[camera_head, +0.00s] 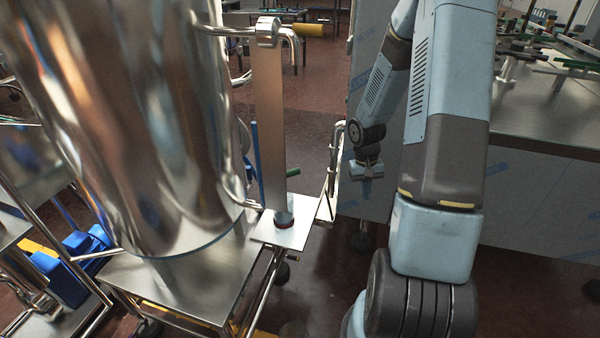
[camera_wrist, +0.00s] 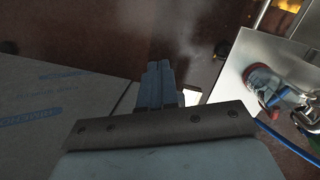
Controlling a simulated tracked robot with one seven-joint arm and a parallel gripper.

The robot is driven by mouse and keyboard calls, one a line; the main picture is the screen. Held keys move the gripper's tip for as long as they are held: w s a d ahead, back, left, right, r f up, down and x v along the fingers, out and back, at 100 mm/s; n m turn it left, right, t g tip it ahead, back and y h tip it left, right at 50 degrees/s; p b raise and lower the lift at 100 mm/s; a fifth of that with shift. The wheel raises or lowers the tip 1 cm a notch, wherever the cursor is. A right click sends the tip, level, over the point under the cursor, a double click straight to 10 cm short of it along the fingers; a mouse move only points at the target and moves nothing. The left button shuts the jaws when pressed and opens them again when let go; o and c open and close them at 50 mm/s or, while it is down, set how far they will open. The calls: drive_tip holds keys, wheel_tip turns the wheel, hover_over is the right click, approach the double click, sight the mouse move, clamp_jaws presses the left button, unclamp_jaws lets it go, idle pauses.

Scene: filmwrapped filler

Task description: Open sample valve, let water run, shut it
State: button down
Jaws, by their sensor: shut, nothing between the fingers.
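A valve with a yellow handle (camera_head: 309,30) and a bent metal spout (camera_head: 292,45) sits at the top of the upright metal column beside the steel tank (camera_head: 130,110). A small green handle (camera_head: 293,200) shows low by the column; which one is the sample valve I cannot tell. A small cup-like part with a red rim (camera_head: 284,219) is on the square metal plate (camera_head: 272,237) below; it also shows in the wrist view (camera_wrist: 262,80). My gripper (camera_head: 368,172) is shut and empty, to the right of the column and plate, apart from both. Its fingers show in the wrist view (camera_wrist: 160,72).
A steel cabinet with blue-printed film (camera_head: 366,45) stands behind my gripper. A steel bench (camera_head: 545,105) with items on it is at right. Metal rails (camera_head: 331,165) run between plate and gripper. A blue pump-like unit (camera_head: 80,255) is at lower left. Open brown floor lies behind the column.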

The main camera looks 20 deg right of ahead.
drive_tip(key=w+a+r+n+t, duration=0.2)
drive_tip(key=w+r+n+t, duration=0.45)
drive_tip(key=w+n, duration=0.35)
drive_tip(key=s+a+r+n+y, duration=0.4)
drive_tip(key=a+n+y, duration=0.2)
drive_tip(key=a+n, duration=0.55)
drive_tip(key=w+d+x, duration=0.1)
drive_tip(key=w+x, duration=0.1)
drive_tip(key=x, duration=0.9)
drive_tip(key=shift+w+a, duration=0.15)
drive_tip(key=shift+w, duration=0.15)
drive_tip(key=shift+g, duration=0.25)
